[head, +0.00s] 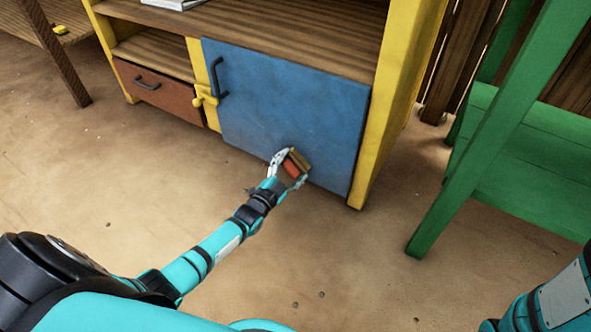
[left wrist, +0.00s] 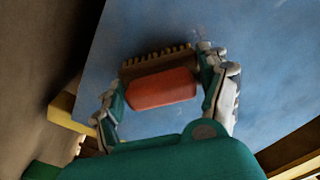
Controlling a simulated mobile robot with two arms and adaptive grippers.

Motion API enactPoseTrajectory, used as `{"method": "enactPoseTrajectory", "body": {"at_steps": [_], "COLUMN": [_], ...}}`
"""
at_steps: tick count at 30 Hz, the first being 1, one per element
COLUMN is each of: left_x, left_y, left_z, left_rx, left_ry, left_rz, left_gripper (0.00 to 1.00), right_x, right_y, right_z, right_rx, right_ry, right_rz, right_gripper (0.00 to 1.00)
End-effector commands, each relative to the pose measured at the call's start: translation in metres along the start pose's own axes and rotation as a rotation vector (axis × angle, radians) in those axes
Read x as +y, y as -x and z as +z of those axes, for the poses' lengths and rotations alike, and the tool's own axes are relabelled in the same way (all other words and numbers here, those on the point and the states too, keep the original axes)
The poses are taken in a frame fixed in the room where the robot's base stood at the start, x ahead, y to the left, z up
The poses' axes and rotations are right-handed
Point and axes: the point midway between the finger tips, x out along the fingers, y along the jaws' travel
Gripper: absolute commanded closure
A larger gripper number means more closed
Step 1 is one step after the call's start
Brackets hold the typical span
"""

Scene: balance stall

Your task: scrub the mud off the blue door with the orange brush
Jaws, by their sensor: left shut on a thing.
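The blue door (head: 270,108) is closed on the front of a yellow and wood cabinet, with a dark handle at its upper left. I make out no clear mud on it. My left gripper (head: 290,167) is at the lower right part of the door, shut on the orange brush (head: 291,168). In the left wrist view the brush's orange body (left wrist: 162,90) sits between both fingers, its brown bristles facing the blue door (left wrist: 265,60). The bristles are at or very near the surface; I cannot tell whether they touch. My right gripper is out of view.
A red-brown drawer (head: 158,92) and a yellow latch (head: 205,96) are left of the door. A green frame (head: 480,130) stands at the right. A wooden table leg (head: 60,60) is at the far left. The sandy floor before the cabinet is clear.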

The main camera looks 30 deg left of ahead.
Motion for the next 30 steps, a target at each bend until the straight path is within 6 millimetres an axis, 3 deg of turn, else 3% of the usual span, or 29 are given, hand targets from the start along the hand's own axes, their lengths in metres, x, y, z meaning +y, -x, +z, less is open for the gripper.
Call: {"method": "enactPoseTrajectory", "body": {"at_steps": [30], "left_x": [-0.052], "left_y": [-0.001], "left_z": [0.045], "left_rx": [0.002], "left_ry": [-0.002], "left_rz": [-0.001], "left_gripper": [0.54], "right_x": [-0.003], "right_y": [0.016], "right_z": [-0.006], "right_rx": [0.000], "right_ry": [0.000], "right_rz": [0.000], "right_gripper": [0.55]}}
